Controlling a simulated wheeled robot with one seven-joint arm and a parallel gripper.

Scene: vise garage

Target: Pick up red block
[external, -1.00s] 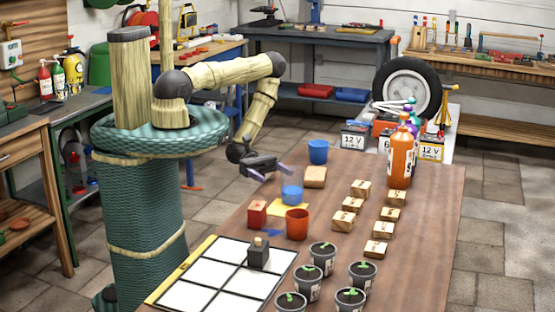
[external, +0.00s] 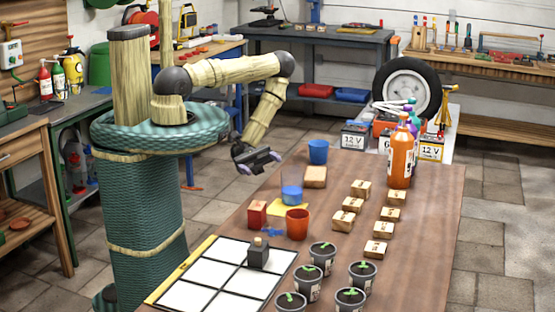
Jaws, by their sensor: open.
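The red block (external: 257,213) stands on the brown wooden table (external: 425,215) near its left edge. It is left of the orange-red cup (external: 297,223) and beside a yellow sheet (external: 277,206). My gripper (external: 261,166) is open and empty. It hangs over the table's left edge, above and behind the red block, apart from it.
A blue cup (external: 292,195) stands just behind the orange-red cup. A weight-like grey piece (external: 258,254) sits on a white grid board (external: 208,262) in front. Several wooden blocks, seedling pots and an orange bottle (external: 400,157) stand to the right.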

